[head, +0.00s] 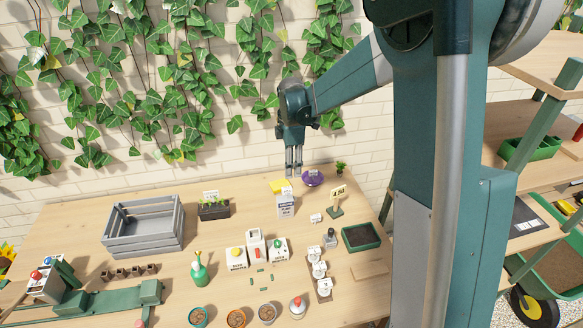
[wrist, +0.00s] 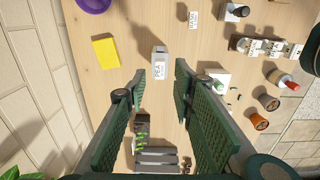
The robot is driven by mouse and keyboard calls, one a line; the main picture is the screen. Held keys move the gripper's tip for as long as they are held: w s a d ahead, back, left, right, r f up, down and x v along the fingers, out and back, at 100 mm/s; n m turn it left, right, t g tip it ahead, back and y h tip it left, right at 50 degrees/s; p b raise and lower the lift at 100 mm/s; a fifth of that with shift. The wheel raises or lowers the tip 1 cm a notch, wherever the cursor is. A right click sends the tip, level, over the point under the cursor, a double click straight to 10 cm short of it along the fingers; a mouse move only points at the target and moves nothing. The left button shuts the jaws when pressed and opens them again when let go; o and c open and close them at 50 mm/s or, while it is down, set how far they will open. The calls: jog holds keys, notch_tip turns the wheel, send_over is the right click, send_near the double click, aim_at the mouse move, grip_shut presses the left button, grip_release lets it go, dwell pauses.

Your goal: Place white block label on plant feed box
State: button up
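The tall white carton with dark print, which I take as the plant feed box (head: 285,207), stands upright near the table's back. I cannot tell whether that piece is a separate label block resting on the box. My gripper (head: 293,174) hangs above the box, pointing down. In the wrist view my gripper (wrist: 161,78) is open, its fingers wide apart with nothing held between them. Another small white label block (head: 316,218) stands on the table to the right.
A yellow block (head: 277,186) and purple dish (head: 312,179) lie behind the box. A sign (head: 337,200) stands right. White boxes (head: 236,258) stand in front. A grey crate (head: 143,227) and planter (head: 214,209) are left. Bare table surrounds the box.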

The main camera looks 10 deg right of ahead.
jog(key=s+d+r+m+t, duration=0.25)
jog(key=s+r+m, duration=0.65)
jog(key=s+r, duration=0.7)
jog(key=s+f+m+t, duration=0.2)
jog(key=s+m, duration=0.7)
jog(key=s, duration=1.1)
jog(key=shift+s+d+t, duration=0.35)
jog(key=shift+t, duration=1)
